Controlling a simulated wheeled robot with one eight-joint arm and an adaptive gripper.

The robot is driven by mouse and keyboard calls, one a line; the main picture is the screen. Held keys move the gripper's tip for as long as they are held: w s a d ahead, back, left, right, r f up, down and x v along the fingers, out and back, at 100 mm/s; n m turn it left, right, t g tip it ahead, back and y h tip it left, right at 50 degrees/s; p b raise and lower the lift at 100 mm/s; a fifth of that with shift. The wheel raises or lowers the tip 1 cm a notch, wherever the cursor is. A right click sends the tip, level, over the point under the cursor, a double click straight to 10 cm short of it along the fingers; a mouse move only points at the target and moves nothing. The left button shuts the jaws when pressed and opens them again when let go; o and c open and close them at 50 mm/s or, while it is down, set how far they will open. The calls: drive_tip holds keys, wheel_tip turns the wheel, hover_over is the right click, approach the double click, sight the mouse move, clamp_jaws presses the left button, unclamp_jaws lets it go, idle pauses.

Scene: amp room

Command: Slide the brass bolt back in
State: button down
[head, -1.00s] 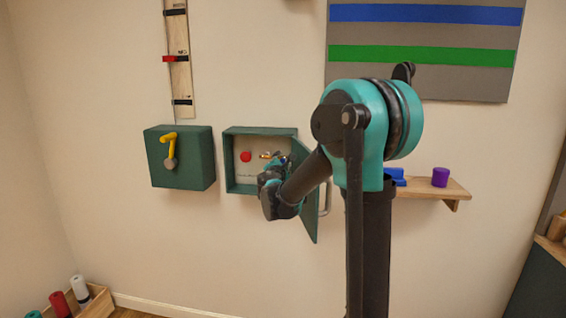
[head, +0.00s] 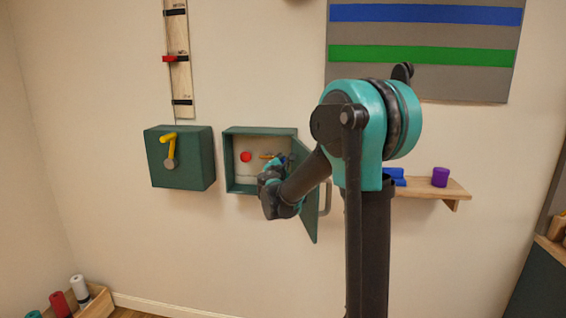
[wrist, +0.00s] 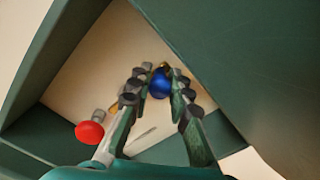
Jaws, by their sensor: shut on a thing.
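An open green wall box (head: 229,165) holds a brass bolt (head: 265,156), which is small and partly hidden by my arm. In the wrist view, a round blue knob (wrist: 159,86) sits between the two fingers of my gripper (wrist: 161,76), with a bit of brass showing beside it. My gripper is shut on the knob, inside the box. How the knob joins the bolt, and how far the bolt is in, cannot be told.
A red button (head: 246,156) is left of the bolt, also seen in the wrist view (wrist: 89,133). The open box door (head: 309,215) stands close to my wrist on the right. A second green box (head: 190,178) with a yellow lever (head: 168,138) hangs to the left.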

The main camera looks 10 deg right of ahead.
drive_tip(key=a, duration=0.2)
drive_tip(key=w+a, duration=0.1)
drive_tip(key=a, duration=0.1)
drive_tip(key=shift+w, duration=0.15)
drive_tip(key=shift+a, duration=0.1)
drive_tip(key=c, duration=1.4)
unclamp_jaws()
drive_tip(key=shift+a, duration=0.1)
drive_tip(key=shift+c, duration=0.2)
drive_tip(key=shift+o, duration=0.2)
drive_tip(key=v, duration=1.2)
